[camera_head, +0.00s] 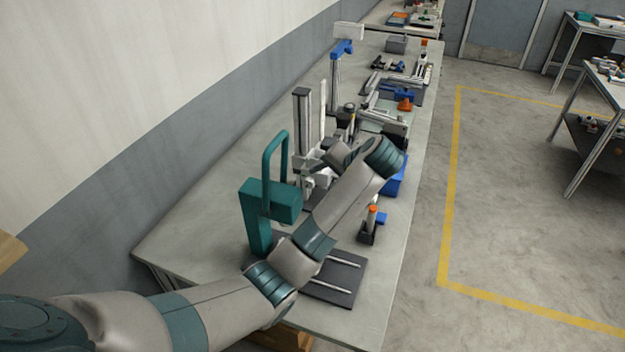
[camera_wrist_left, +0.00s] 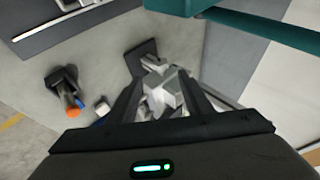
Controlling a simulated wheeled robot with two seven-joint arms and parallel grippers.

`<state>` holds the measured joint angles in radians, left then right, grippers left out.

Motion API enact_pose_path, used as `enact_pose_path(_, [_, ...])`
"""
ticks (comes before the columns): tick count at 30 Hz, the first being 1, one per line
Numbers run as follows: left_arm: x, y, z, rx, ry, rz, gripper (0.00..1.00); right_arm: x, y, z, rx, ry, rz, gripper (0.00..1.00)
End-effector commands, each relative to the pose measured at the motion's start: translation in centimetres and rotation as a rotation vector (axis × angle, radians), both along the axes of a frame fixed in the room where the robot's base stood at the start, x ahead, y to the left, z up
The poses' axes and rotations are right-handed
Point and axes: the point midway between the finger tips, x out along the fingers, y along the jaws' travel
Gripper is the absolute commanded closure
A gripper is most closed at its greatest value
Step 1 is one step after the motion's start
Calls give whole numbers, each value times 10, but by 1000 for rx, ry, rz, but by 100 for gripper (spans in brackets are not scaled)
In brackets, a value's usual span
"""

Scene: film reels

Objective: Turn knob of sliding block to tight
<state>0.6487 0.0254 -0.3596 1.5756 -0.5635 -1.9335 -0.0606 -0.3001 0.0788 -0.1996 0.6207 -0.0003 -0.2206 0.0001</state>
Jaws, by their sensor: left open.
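A grey metal block (camera_wrist_left: 165,90), which may be the sliding block, shows between my fingers in the left wrist view. In the head view a pale grey block assembly (camera_head: 308,172) stands at the foot of an upright column (camera_head: 302,120), partly covered by my arm. I cannot make out the knob clearly. My left gripper (camera_wrist_left: 163,88) is open, its two dark fingers on either side of the block; I cannot tell whether they touch it. In the head view my left gripper (camera_head: 330,163) is small and partly merged with the equipment behind. My right gripper is out of view.
A teal stand with a looped handle (camera_head: 270,195) rises close to my forearm. A dark base plate with rails (camera_head: 345,272) lies nearer. An orange-topped black piece (camera_head: 371,228) stands by the right edge. More equipment fills the far bench (camera_head: 215,205); its near left is bare.

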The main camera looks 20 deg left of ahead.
Motion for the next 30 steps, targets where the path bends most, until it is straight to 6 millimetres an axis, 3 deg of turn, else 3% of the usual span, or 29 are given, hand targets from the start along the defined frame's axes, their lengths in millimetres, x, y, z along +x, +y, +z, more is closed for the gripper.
enact_pose_path(6, [13,26,-25,2,5,2,54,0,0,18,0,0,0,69])
enact_pose_path(15, [27,49,-54,1,1,2,54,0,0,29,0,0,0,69])
enact_pose_path(29, [30,54,-61,0,-1,1,54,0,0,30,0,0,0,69])
enact_pose_path(30, [30,53,-61,0,-1,1,64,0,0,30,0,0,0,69])
